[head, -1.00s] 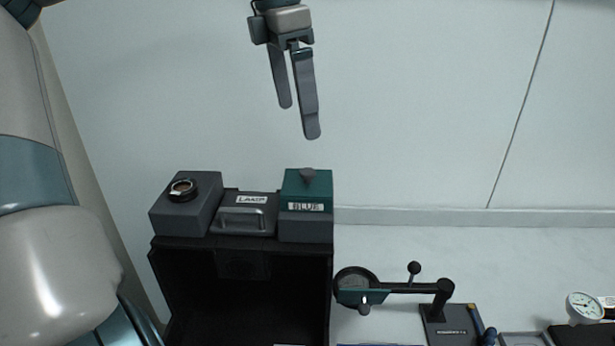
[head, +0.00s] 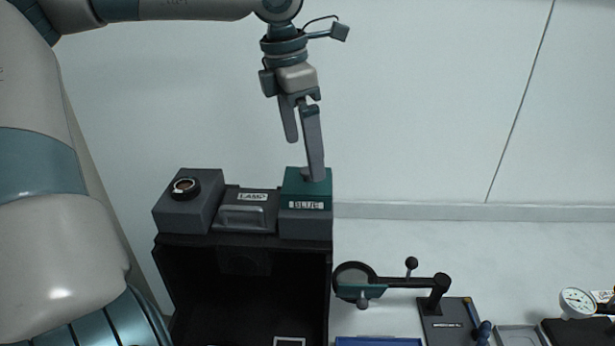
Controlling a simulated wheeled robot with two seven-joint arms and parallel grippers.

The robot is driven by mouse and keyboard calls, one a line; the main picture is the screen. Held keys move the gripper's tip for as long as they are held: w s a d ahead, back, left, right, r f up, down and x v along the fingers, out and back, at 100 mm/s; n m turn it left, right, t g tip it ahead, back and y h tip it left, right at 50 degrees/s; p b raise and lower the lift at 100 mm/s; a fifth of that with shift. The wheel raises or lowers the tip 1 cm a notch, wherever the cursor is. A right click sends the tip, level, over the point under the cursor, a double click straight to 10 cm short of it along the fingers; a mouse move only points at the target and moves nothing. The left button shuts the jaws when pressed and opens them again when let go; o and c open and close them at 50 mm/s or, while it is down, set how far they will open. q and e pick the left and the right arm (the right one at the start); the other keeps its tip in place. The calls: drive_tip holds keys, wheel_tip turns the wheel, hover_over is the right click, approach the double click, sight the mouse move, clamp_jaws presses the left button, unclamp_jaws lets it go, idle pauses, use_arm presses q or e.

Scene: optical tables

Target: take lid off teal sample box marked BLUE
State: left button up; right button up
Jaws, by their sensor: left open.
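The sample box marked BLUE (head: 305,224) has a grey lower part with a white label and a teal lid (head: 293,187) on top. It sits at the right end of the top of a black shelf unit. My left gripper (head: 302,160) is open and points down over the lid. Its nearer finger overlaps the lid in the picture and hides the lid's dark knob. The other finger ends higher, behind. I cannot tell whether a finger touches the lid or the knob. My right gripper is not in view.
The LAMP box (head: 246,211) with a handle stands left of the BLUE box. Further left is a grey box (head: 190,209) with a round port. The shelf unit (head: 240,290) is open in front. A lever-armed instrument (head: 354,285) stands to the right, with a dial gauge (head: 577,303) beyond.

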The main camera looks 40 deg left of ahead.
sight(304, 169)
use_arm(q)
wheel_tip(304, 169, down, 3)
drive_tip(key=shift+d+r+p, duration=0.1)
drive_tip(key=shift+d+p, duration=0.05)
drive_tip(key=shift+p, duration=0.6)
drive_tip(key=shift+w+f, duration=0.1)
drive_tip(key=shift+f, duration=0.6)
drive_tip(key=c, duration=1.5)
drive_tip(key=shift+f, duration=0.1)
